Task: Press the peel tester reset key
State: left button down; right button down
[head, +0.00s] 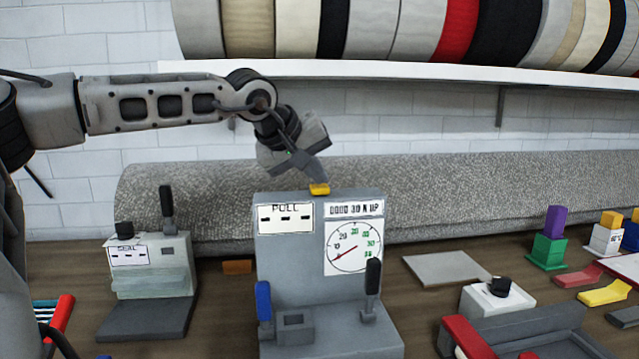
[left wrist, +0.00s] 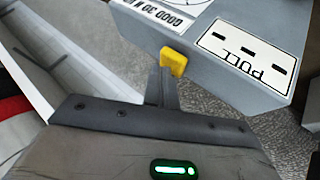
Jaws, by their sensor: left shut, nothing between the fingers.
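The peel tester (head: 285,243) is a grey upright box on the bench, with a PULL panel, a dial and levers. A yellow key (head: 319,189) sits on its top edge; I take it to be the reset key. My left gripper (head: 318,178) comes down from above with its shut fingertips at the key. In the left wrist view the shut fingers (left wrist: 161,90) reach the yellow key (left wrist: 173,61) beside the tester's top (left wrist: 215,75). They appear to touch it, but I cannot tell whether it is pushed down. My right gripper is not in view.
A seal unit (head: 150,265) with a black lever stands left of the tester. A rolled grey rug (head: 450,195) lies behind. A shelf (head: 400,75) of binding rolls is above. A grey plate (head: 445,268) and several coloured blocks lie to the right.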

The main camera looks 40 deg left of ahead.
aim_at(315, 188)
pick_arm(q)
jog(key=shift+r+p, duration=0.6)
jog(key=shift+r, duration=0.2)
jog(key=shift+r, duration=0.15)
notch_tip(315, 188, up, 5)
jog(key=p, duration=0.4)
jog(key=shift+p, duration=0.4)
jog(key=shift+f, duration=0.2)
